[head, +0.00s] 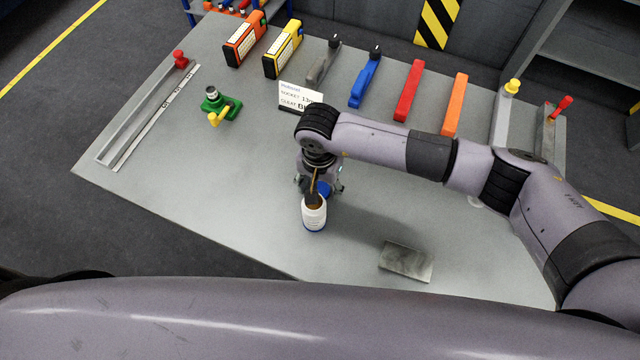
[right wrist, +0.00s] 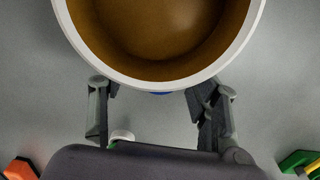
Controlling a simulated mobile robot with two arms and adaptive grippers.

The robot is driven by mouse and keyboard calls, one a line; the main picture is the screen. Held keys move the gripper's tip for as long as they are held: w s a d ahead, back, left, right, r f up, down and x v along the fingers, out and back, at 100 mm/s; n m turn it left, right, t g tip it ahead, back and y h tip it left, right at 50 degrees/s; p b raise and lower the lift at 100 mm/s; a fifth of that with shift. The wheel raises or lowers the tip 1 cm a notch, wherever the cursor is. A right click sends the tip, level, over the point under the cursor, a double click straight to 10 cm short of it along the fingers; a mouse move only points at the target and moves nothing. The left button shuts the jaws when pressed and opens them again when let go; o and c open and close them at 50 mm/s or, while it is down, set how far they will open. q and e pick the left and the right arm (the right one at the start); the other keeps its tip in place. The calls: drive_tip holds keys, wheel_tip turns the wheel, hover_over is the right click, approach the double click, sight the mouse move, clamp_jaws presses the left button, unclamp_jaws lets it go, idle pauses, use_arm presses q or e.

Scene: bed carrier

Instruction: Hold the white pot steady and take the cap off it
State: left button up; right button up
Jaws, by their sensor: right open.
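The white pot (head: 314,219) stands upright near the middle of the table, with some blue near its base. Its mouth is open and shows a brown inside; the pot's white rim (right wrist: 155,82) also fills the top of the right wrist view. I see no cap on its mouth. A blue piece (head: 325,188) shows just behind the pot; I cannot tell whether it is the cap. My right gripper (head: 316,186) is at the far side of the pot. In the right wrist view my right gripper (right wrist: 160,95) has its fingers apart, partly hidden by the rim. My left gripper is out of view.
A grey metal block (head: 406,262) lies to the pot's right, near the front edge. A green clamp-like tool (head: 218,103) and a white sign (head: 297,97) stand behind. Several coloured tools line the table's back. The table left of the pot is clear.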

drive_tip(key=shift+r, duration=0.25)
drive_tip(key=shift+w+r, duration=0.1)
drive_tip(key=shift+r, duration=0.2)
wheel_tip(320, 180, up, 11)
drive_tip(key=b, duration=0.3)
drive_tip(key=shift+r, duration=0.1)
